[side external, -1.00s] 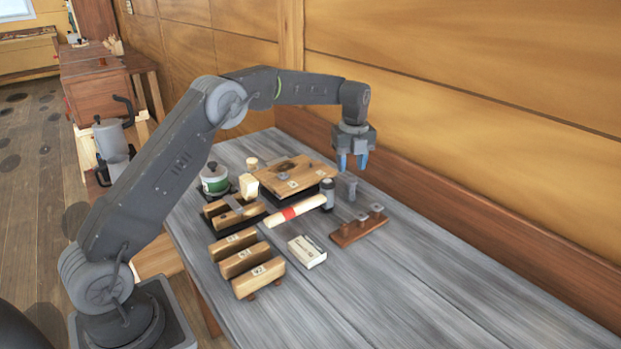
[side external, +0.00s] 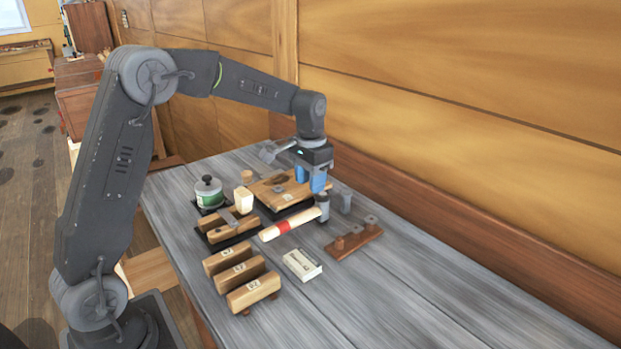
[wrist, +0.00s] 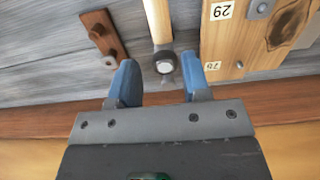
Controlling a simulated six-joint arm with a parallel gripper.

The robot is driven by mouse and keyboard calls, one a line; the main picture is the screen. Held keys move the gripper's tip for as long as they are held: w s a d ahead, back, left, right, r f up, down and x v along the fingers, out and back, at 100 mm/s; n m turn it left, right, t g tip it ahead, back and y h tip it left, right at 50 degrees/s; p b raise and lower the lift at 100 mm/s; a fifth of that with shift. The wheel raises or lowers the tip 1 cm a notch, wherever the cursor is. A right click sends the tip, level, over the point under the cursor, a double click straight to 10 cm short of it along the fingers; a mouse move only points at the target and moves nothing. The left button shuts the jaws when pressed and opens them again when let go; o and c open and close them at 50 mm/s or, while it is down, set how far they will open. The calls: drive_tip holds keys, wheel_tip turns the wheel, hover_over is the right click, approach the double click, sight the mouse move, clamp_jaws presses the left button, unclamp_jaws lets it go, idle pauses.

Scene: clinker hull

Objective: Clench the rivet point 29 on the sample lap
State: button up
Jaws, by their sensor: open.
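The sample lap (side external: 268,194) is a light wooden board with labels and metal fittings, at the back of the bench. In the wrist view the label 29 (wrist: 221,10) reads upside down, with a grey metal piece (wrist: 259,8) beside it. A small metal point (wrist: 240,64) is near a second label (wrist: 213,66). The hammer (side external: 290,224) lies on the bench, with a pale handle, red band and dark head (side external: 323,205).
A small pale box (side external: 302,265), numbered wooden blocks (side external: 240,277) and a green-banded pot (side external: 209,192) are nearby. The wall borders the bench; its front right is clear.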

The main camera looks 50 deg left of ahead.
sight(310, 209)
drive_tip(key=shift+f, duration=4.4)
drive_tip(key=shift+c, duration=0.2)
clamp_jaws()
drive_tip(key=shift+r, duration=0.7)
drive_tip(key=shift+r, duration=4)
drive_tip(key=shift+c, duration=2.1)
unclamp_jaws()
clamp_jaws()
